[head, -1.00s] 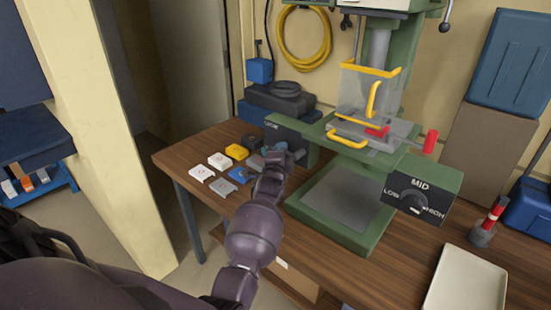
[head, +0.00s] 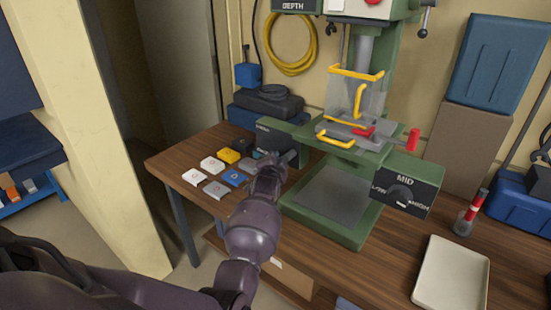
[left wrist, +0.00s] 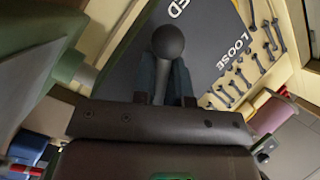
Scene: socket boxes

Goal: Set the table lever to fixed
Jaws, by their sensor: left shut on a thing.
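The table lever's round black knob (left wrist: 168,42) shows in the left wrist view, between the fingers of my left gripper (left wrist: 165,82). The gripper is shut on the lever just below the knob. Behind it is a dark plate (left wrist: 205,40) with the word LOOSE and letters ending in "ED", cut off at the top edge. The knob is close to the "ED" letters; its exact setting is unclear. In the head view my left gripper (head: 272,160) is at the dark plate (head: 277,138) on the green drill press's left side, hiding the lever. My right gripper is not in view.
The green drill press (head: 335,228) stands on the wooden table (head: 385,265), with a dial at MID. Several small white, yellow, blue and grey boxes lie left of my gripper. A cream tray (head: 452,275) and a red-handled tool (head: 472,212) are at the right.

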